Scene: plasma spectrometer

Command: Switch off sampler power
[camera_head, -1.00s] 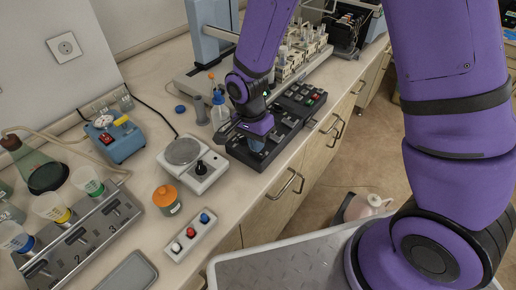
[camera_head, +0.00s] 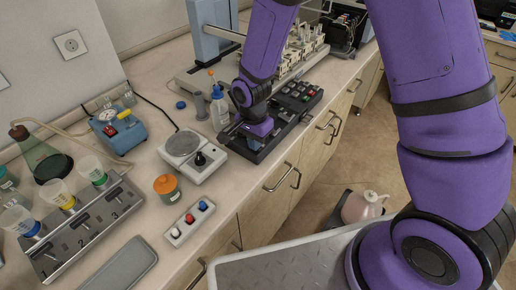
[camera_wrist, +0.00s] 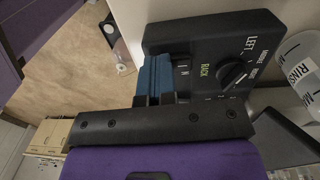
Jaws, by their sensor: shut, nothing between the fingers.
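A long black control panel (camera_head: 297,97) lies along the bench's front edge, with several small buttons on its far part. My gripper (camera_head: 254,143) is over this near end. Its blue-padded fingers (camera_wrist: 154,76) are shut and empty, against or just above the panel edge beside I-like switch marks. Contact cannot be told. The fingers hide any switch beneath them. The autosampler with vial racks (camera_head: 292,57) stands behind the panel.
A grey balance-like device with a black knob (camera_head: 192,155), an orange-lidded jar (camera_head: 167,186) and a three-button box (camera_head: 190,222) stand left of the panel. A wash bottle (camera_head: 219,108) is close behind my gripper.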

